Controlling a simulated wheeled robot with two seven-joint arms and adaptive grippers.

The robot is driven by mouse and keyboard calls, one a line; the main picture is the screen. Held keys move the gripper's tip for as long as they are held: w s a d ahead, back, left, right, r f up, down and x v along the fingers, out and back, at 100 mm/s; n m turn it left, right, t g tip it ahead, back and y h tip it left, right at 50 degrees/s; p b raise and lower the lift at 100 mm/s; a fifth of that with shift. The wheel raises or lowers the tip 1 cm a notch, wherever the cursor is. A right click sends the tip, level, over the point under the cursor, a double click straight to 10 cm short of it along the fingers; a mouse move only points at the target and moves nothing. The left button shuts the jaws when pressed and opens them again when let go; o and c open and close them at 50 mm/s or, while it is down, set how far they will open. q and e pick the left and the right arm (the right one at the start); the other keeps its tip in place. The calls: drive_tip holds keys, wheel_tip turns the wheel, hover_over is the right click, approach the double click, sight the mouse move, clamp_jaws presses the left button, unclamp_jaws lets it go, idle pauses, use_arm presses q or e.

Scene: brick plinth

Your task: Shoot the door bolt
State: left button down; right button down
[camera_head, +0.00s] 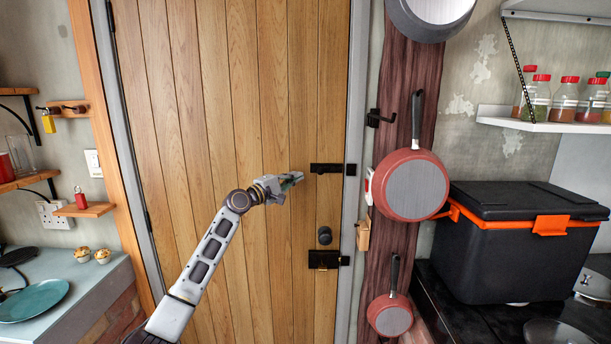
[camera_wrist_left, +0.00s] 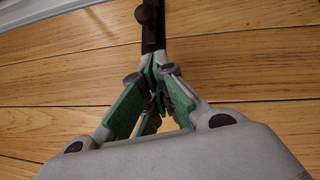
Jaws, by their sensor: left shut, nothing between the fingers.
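The wooden door (camera_head: 225,110) appears closed in the head view. A black door bolt (camera_head: 327,168) lies level near its right edge, with a black keeper (camera_head: 350,169) on the frame beside it. Whether the rod is inside the keeper is too small to tell. My left gripper (camera_head: 297,177), with green finger pads, is shut and empty just left of the bolt's left end. In the left wrist view, the shut fingertips (camera_wrist_left: 157,68) are close to the near end of the bolt (camera_wrist_left: 152,35); contact is unclear. My right gripper is out of view.
A round dark knob (camera_head: 324,235) and a black lower lock (camera_head: 323,260) are on the door below the bolt. Red pans (camera_head: 412,185) hang on a dark board to the right. A black box (camera_head: 520,240) stands farther right. The door's left part is bare.

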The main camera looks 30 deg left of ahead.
sight(315, 170)
use_arm(q)
drive_tip(key=w+d, duration=0.1)
drive_tip(key=w+d+p, duration=0.1)
drive_tip(key=d, duration=0.1)
drive_tip(key=shift+r, duration=0.4)
drive_tip(key=shift+w+d, duration=0.1)
drive_tip(key=shift+d, duration=0.1)
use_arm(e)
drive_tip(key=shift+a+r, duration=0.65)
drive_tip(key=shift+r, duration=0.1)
